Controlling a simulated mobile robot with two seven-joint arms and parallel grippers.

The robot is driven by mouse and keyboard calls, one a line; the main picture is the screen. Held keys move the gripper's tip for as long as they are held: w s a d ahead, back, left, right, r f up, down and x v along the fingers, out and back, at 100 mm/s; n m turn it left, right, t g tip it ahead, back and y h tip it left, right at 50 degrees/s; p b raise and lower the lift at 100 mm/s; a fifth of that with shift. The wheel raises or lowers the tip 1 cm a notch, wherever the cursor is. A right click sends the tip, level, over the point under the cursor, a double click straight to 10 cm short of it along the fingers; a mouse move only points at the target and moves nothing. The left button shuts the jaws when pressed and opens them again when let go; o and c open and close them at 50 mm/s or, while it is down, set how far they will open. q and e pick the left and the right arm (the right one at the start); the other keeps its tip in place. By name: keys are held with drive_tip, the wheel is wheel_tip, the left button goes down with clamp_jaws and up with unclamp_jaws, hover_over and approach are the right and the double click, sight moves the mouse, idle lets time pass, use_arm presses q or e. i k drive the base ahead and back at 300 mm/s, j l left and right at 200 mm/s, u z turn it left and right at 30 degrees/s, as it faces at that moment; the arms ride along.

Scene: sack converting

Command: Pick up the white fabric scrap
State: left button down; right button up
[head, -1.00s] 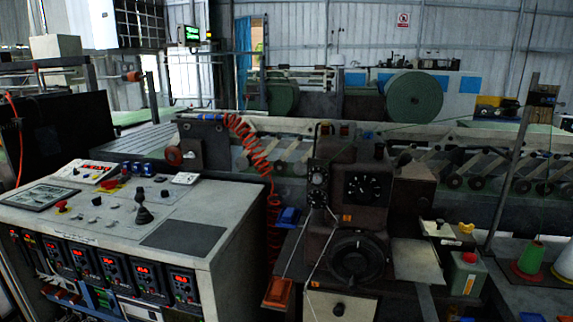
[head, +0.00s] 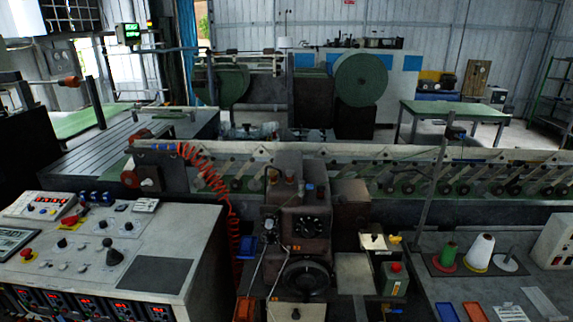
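I cannot make out the white fabric scrap for certain. A small pale piece (head: 510,312) lies at the bottom edge of the head view, on the grey tabletop (head: 425,285) at the right; it is too small to tell whether it is fabric. Neither of my grippers is in view.
A control console (head: 205,240) stands at the left. A sewing machine head (head: 300,225) with a handwheel stands at centre. Thread cones, a green one (head: 448,254) and a white one (head: 481,251), stand on the right table near blue (head: 447,312) and orange (head: 476,312) trays. A long conveyor (head: 500,170) runs behind.

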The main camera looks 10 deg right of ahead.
sight(550, 314)
drive_tip(key=z, duration=1)
